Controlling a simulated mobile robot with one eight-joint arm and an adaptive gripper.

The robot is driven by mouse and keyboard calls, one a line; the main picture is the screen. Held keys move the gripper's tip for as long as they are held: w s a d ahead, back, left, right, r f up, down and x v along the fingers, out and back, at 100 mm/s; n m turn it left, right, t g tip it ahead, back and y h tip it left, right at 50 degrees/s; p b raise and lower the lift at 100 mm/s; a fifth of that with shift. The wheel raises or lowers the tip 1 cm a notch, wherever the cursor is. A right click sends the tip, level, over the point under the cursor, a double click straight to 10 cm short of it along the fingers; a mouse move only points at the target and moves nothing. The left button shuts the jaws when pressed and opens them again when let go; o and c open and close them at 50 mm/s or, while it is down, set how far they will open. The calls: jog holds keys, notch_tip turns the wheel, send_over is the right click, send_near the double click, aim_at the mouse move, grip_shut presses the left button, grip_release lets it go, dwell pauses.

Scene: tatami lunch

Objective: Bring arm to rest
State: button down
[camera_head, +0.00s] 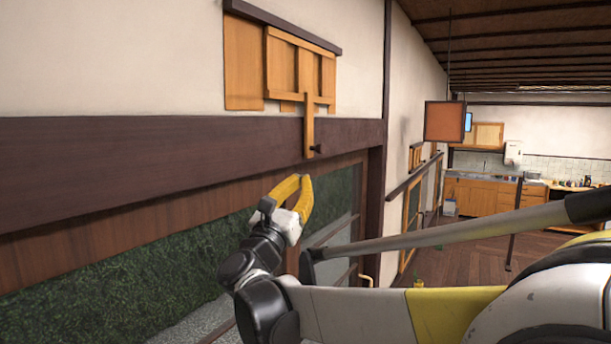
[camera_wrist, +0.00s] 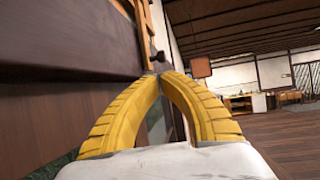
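My gripper (camera_head: 304,183) is raised in front of the dark wooden beam, left of the picture's middle in the head view. Its two yellow fingers also fill the middle of the wrist view (camera_wrist: 160,76), where their tips meet with nothing seen between them. My arm is bent and reaches in from the lower right of the head view. A wooden slat with a small dark peg (camera_head: 316,149) hangs just above the fingertips in the picture. I cannot tell how far the gripper is from the peg or the beam.
The dark beam (camera_head: 190,155) runs along the left wall above a glazed opening onto a hedge (camera_head: 130,270). Wooden panels (camera_head: 285,65) sit above it. An orange-brown hanging box (camera_head: 444,121) is at right. Open wooden floor (camera_head: 480,248) leads to kitchen cabinets (camera_head: 490,198).

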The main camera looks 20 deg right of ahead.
jog(key=s+d+f+m+g+y+b, duration=0.1)
jog(key=s+d+f+m+g+b, duration=0.35)
jog(key=f, duration=0.75)
jog(key=s+d+f+m+g+y+b, duration=0.15)
jog(key=s+d+f+m+b, duration=0.4)
jog(key=f, duration=0.65)
jog(key=s+d+f+m+g+y+b, duration=0.25)
jog(key=s+f+m+b, duration=0.35)
jog(key=f, duration=0.6)
jog(key=s+a+f+m+g+y+b, duration=0.1)
jog(key=s+a+f+m+y+b, duration=0.2)
jog(key=f, duration=0.7)
jog(key=s+a+f+m+g+y+b, duration=0.1)
jog(key=s+a+f+m+y+b, duration=0.2)
jog(key=f, duration=0.8)
jog(key=s+a+f+m+g+y+b, duration=0.1)
jog(key=s+a+f+m+b, duration=0.3)
jog(key=s+f+b, duration=0.5)
jog(key=f+m+y+b, duration=0.1)
jog(key=m+b, duration=0.1)
jog(key=shift+s+f+m+y, duration=0.15)
jog(key=shift+f+m+y, duration=0.15)
jog(key=shift+y, duration=0.1)
